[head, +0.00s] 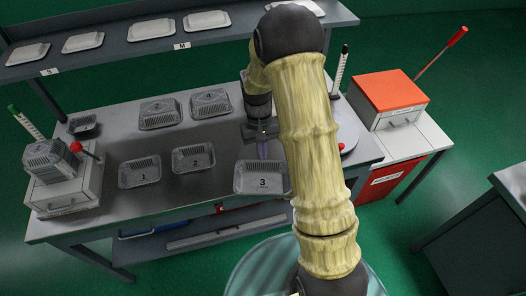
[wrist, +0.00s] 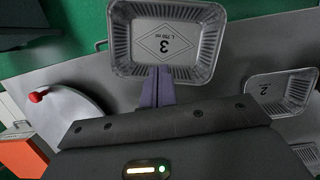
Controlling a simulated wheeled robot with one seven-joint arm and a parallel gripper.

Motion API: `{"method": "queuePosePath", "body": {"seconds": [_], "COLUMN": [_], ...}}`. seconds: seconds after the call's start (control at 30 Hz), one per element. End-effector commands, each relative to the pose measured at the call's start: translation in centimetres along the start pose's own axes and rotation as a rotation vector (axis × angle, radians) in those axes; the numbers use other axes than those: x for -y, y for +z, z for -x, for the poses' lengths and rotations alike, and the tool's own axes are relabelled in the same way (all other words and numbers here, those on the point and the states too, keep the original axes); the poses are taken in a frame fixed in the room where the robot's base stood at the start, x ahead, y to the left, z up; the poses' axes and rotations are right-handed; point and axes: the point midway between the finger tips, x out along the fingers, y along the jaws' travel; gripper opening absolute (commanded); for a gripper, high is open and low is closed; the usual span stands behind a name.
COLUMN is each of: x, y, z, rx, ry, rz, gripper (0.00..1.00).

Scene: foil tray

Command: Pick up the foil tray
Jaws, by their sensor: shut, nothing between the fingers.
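Several foil trays are on the steel table. Foil tray 3 (head: 246,181) sits open side up near the front edge, partly hidden by my arm; it also shows in the wrist view (wrist: 203,45). Foil tray 2 (head: 194,167) is to its left, also in the wrist view (wrist: 269,109), and foil tray 1 (head: 140,182) is further left. My gripper (head: 262,153) is at tray 3's back edge. In the wrist view, its purple fingers (wrist: 158,72) are together and empty, overlapping the tray's rim; I cannot tell whether they touch it.
A stacked dispenser (head: 48,160) stands at the left. A shelf (head: 110,57) with trays runs behind. A box with an orange lid (head: 393,90) stands at the right.

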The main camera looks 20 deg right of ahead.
Motion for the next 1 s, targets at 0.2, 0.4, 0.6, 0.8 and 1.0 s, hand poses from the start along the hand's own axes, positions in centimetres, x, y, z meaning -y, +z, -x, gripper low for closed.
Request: {"method": "queuePosePath", "body": {"seconds": [0.2, 0.4, 0.6, 0.8, 1.0], "x": [-0.4, -0.4, -0.2, -0.2, -0.1], "y": [0.0, 0.3, 2.5, 7.1, 12.3], "z": [0.2, 0.5, 2.8, 6.0, 8.0], "rx": [0.001, -0.007, -0.083, -0.223, -0.367], "ry": [-0.002, -0.002, -0.001, -0.001, 0.000], "rz": [-0.007, -0.008, -0.006, -0.006, -0.007], "gripper": [0.00, 0.28, 0.28, 0.28, 0.28]}}
